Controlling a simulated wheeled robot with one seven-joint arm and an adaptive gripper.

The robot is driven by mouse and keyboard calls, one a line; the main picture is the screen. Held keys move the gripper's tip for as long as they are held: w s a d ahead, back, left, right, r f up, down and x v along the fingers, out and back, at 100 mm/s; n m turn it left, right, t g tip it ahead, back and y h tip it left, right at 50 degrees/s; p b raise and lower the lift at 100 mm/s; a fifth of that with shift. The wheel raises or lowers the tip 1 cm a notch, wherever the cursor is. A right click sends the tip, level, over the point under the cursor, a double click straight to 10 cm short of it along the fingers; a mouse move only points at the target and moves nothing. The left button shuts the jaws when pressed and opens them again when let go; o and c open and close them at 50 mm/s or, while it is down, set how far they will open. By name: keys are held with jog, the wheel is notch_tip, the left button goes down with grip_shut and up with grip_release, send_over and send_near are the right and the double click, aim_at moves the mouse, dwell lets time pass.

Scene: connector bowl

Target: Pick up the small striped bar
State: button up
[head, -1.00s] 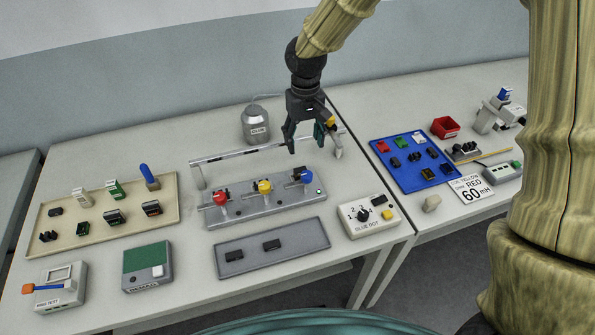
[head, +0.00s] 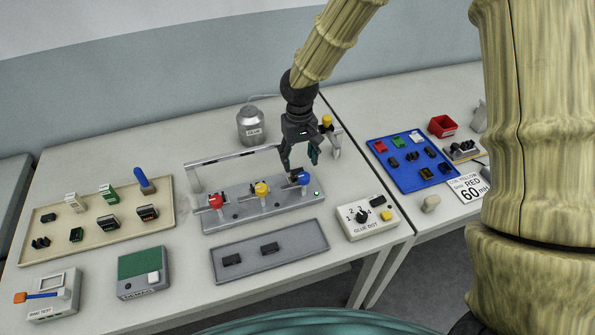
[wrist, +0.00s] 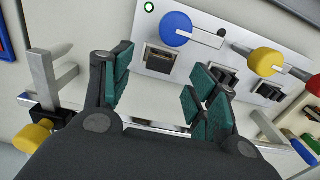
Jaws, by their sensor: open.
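My gripper (head: 300,162) is open and empty, pointing down just behind the blue knob (head: 303,178) at the right end of the grey fixture (head: 278,206). In the wrist view its two green-padded fingers (wrist: 160,84) stand apart. A dark block with a pale stripe (wrist: 160,60) sits in the fixture beside the blue knob (wrist: 176,29), ahead of the gap and not gripped. Dark blocks with light and orange stripes (head: 147,212) also lie in the beige tray (head: 90,241). I cannot tell which one is the small striped bar.
Red (head: 215,201) and yellow (head: 262,190) knobs stand on the fixture. A raised rail (head: 222,159) runs behind it. A grey tray (head: 305,243) with two black blocks lies in front. The glue dot box (head: 362,220) and blue tray (head: 393,178) are at right.

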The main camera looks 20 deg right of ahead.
aim_at(297, 170)
jog(key=shift+w+a+f+p, duration=0.1)
jog(key=shift+w+f+p, duration=0.25)
jog(key=shift+f, duration=0.35)
jog(key=shift+w+f+p, duration=0.1)
jog(key=shift+f+p, duration=0.35)
jog(key=shift+f, duration=1.35)
jog(key=shift+c, duration=0.2)
jog(key=c, duration=1.1)
